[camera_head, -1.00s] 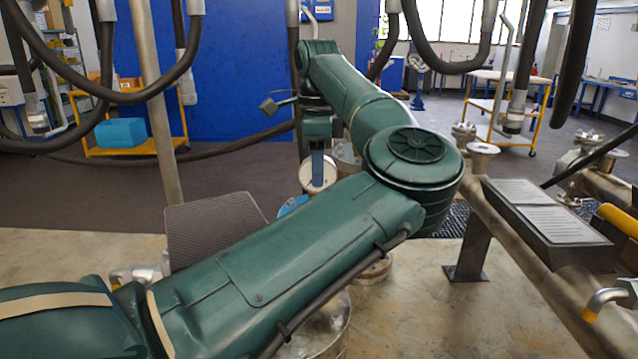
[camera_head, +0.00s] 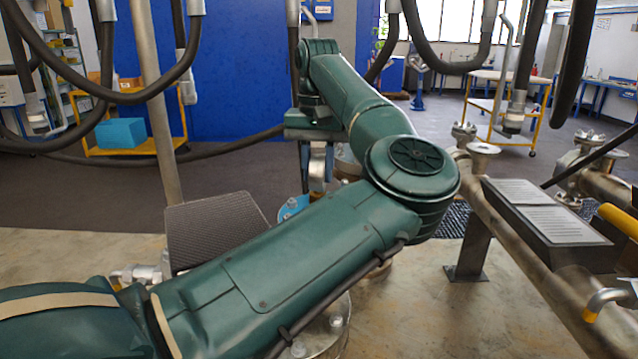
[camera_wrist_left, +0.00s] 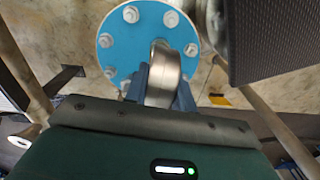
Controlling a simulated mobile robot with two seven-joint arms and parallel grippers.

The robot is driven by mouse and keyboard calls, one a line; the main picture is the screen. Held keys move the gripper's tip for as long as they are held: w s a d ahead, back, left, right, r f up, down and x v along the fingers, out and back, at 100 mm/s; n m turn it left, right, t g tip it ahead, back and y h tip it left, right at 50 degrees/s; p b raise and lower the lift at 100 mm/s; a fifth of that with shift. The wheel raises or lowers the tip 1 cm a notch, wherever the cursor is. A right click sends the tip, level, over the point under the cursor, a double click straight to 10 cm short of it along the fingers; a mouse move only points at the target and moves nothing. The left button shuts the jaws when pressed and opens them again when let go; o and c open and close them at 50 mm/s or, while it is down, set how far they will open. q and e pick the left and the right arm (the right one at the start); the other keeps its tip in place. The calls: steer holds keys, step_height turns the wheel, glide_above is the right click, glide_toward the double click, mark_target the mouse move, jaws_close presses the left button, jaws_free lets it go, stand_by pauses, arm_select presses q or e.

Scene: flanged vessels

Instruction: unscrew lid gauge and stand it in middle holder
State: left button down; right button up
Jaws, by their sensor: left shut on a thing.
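My left gripper (camera_head: 317,178) is shut on the gauge (camera_head: 318,165), a round metal-cased dial, above the blue lid. In the left wrist view the gauge (camera_wrist_left: 163,75) stands edge-on between the blue fingers of the gripper (camera_wrist_left: 160,85). The blue bolted lid (camera_wrist_left: 118,55) lies behind and below it; in the head view only part of the lid (camera_head: 290,208) shows beside my green arm. I cannot tell whether the gauge's stem is still in the lid. The middle holder cannot be made out. My right gripper is not in view.
A dark textured panel (camera_head: 215,228) stands left of the lid, close to the gripper in the left wrist view (camera_wrist_left: 275,35). A flanged vessel (camera_head: 325,330) is partly hidden under my arm.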

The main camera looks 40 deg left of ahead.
arm_select(q)
steer(key=shift+n, duration=0.8)
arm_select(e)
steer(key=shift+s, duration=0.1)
arm_select(q)
steer(key=c, duration=1.1)
jaws_free()
step_height(320, 180, up, 12)
steer(key=shift+f+p, duration=0.1)
steer(key=shift+p, duration=0.85)
steer(key=shift+r, duration=0.7)
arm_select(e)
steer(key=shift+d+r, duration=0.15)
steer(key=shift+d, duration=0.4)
arm_select(q)
steer(key=shift+c, duration=0.3)
